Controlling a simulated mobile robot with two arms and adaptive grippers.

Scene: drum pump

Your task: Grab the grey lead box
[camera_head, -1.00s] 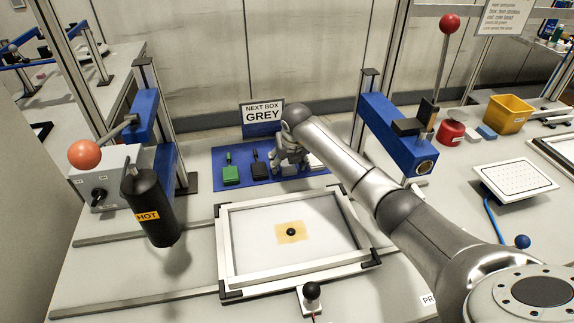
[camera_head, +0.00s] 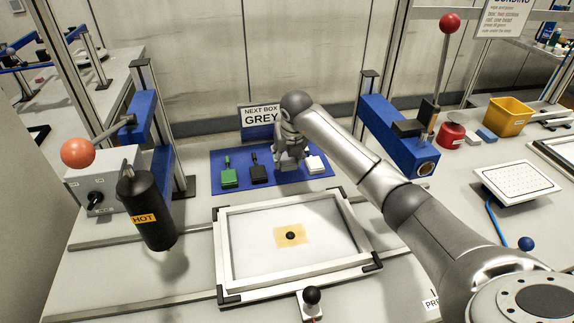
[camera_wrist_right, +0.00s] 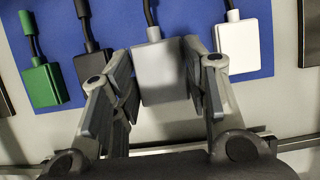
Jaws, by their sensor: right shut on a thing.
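The grey lead box (camera_wrist_right: 160,72) is between the fingers of my right gripper (camera_wrist_right: 160,90) in the right wrist view, with its grey lead running up behind it. The fingers are shut on its two sides. In the head view my right gripper (camera_head: 291,160) hangs over the blue mat (camera_head: 318,183) and hides the grey box. The blue mat behind the box also shows in the right wrist view (camera_wrist_right: 70,30). The sign (camera_head: 262,116) behind the mat reads "NEXT BOX GREY". My left gripper is not in view.
A green box (camera_head: 229,178) and a black box (camera_head: 259,174) stand left of my gripper, a white box (camera_head: 316,164) right of it. A white frame (camera_head: 230,260) lies in front. A black "HOT" cylinder (camera_head: 150,205) is at left, a blue press (camera_head: 398,135) at right.

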